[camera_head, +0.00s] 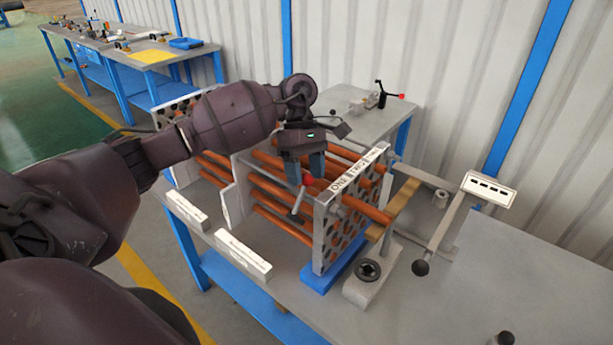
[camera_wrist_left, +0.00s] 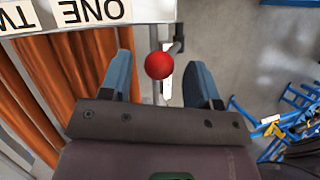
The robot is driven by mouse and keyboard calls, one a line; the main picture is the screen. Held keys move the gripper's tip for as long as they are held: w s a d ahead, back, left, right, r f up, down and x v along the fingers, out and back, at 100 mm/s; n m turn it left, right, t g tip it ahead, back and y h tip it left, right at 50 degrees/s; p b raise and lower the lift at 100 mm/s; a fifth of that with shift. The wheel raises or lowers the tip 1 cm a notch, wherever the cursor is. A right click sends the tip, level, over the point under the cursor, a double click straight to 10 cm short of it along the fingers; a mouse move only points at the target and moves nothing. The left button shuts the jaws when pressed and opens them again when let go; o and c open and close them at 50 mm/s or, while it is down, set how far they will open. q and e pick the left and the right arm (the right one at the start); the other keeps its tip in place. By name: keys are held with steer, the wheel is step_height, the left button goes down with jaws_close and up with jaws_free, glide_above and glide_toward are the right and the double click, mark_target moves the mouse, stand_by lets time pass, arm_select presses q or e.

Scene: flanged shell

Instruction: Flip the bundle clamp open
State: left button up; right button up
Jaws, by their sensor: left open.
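The bundle clamp's red ball knob (camera_wrist_left: 158,65) sits between the two open fingers of my left gripper (camera_wrist_left: 160,82) in the wrist view, with a gap on each side. A grey metal rod shows behind the knob. In the head view my left gripper (camera_head: 305,175) points down at the near side of the tube bundle, by the plate marked ONE TWO (camera_head: 325,225). Only a bit of red shows there between the fingers, above a grey bar (camera_head: 298,202). The rest of the clamp is mostly hidden by the gripper. My right gripper is not in view.
Orange tubes (camera_head: 280,208) run through perforated plates on a grey table (camera_head: 510,270). Right of them stand a lever with a black ball (camera_head: 420,268) and a white label plate (camera_head: 489,189). The table's right part is mostly bare.

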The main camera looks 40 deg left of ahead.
arm_select(q)
steer(key=shift+x, duration=0.9)
jaws_close()
